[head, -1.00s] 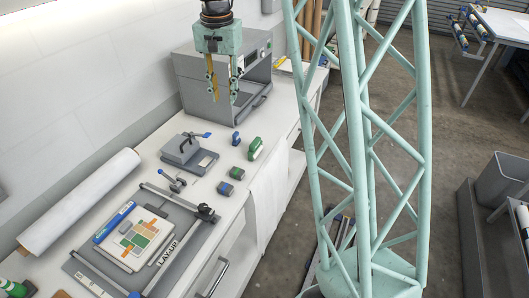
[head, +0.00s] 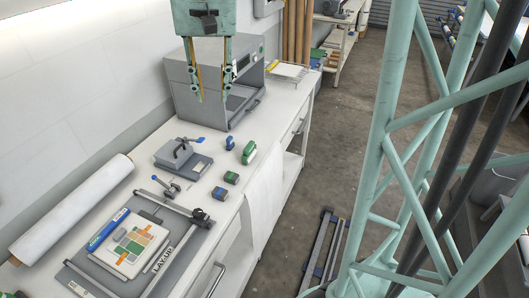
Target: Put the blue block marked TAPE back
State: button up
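Several small blocks stand on the white bench right of the grey clamp device. One is a small upright blue block (head: 229,142). A larger green block (head: 249,152) is beside it. Nearer are a dark block with green and blue (head: 231,178) and a low blue block with some green (head: 219,193). I cannot read a TAPE mark on any of them. My gripper (head: 212,98) hangs above the bench in front of the grey oven-like box, fingers pointing down. It is open, with a wide gap and nothing between the fingers, apart from the blocks.
The grey box (head: 187,93) stands at the back of the bench. The clamp device (head: 170,155), a framed board marked LAY-UP (head: 165,258) and a white roll (head: 75,207) take up the bench's left and front. A white cloth (head: 265,190) hangs over the bench edge.

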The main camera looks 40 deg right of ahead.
jog(key=s+a+r+n+t, duration=0.1)
jog(key=s+a+n, duration=0.2)
jog(key=s, duration=1.2)
jog(key=s+a+r+n, duration=0.2)
jog(key=s+a+n, duration=0.1)
jog(key=s, duration=1.2)
jog(key=shift+a+t, duration=0.4)
jog(key=shift+a, duration=0.45)
jog(key=shift+s, duration=0.15)
jog(key=shift+f, duration=0.1)
notch_tip(320, 180, down, 10)
jog(key=b, duration=1)
